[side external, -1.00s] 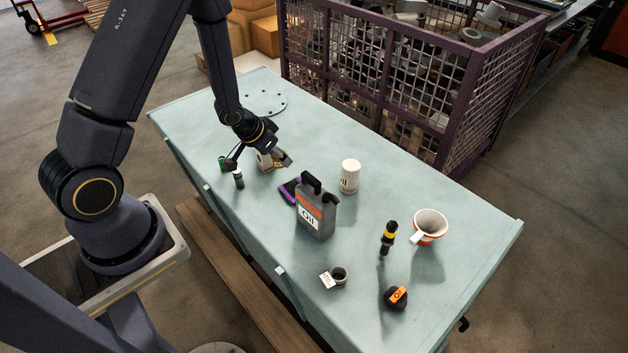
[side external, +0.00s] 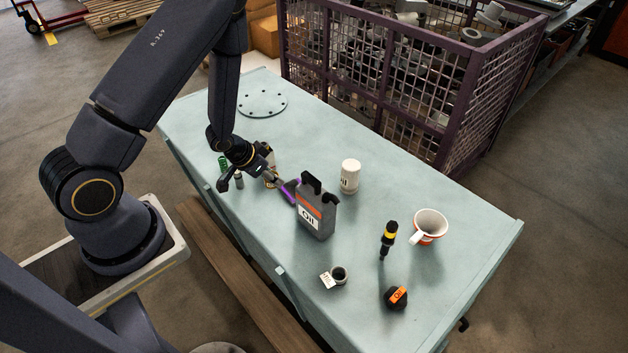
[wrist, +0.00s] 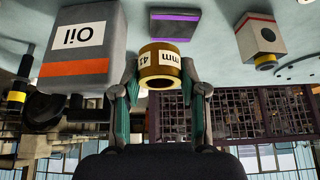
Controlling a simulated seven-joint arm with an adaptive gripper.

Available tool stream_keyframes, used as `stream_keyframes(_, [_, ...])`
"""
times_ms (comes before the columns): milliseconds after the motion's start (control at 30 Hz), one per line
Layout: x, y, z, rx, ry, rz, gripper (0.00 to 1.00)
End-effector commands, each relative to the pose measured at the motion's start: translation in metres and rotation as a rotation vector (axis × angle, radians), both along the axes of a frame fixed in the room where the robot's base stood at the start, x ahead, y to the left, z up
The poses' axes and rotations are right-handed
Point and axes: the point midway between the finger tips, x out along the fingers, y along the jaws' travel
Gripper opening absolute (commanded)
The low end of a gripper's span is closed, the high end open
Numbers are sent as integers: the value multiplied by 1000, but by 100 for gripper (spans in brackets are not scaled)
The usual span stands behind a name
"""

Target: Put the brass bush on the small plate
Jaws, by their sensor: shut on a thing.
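The brass bush (wrist: 160,60), a short ring with a white label reading 41 mm, is between the fingers of my gripper (wrist: 160,82) in the wrist view. My gripper is shut on it. In the side view my gripper (side external: 275,180) holds it low over the left part of the bench, just left of a dark flat square piece with purple edges (side external: 290,191). This flat piece also shows beyond the bush in the wrist view (wrist: 175,27); it may be the small plate. Whether the bush touches anything below cannot be told.
A grey oil can (side external: 316,210) stands close right of my gripper. A white canister (side external: 349,176), a mug (side external: 430,225) and a black-yellow tool (side external: 388,238) stand farther right on the bench (side external: 330,120).

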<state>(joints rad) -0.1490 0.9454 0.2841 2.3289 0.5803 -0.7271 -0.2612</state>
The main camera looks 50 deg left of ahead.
Motion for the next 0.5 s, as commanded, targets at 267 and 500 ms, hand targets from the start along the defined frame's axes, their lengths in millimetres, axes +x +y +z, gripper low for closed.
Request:
stream_keyframes(267, [66, 15, -45, 1, 3, -1, 0])
stream_keyframes(500, [90, 21, -73, 0, 0, 0, 0])
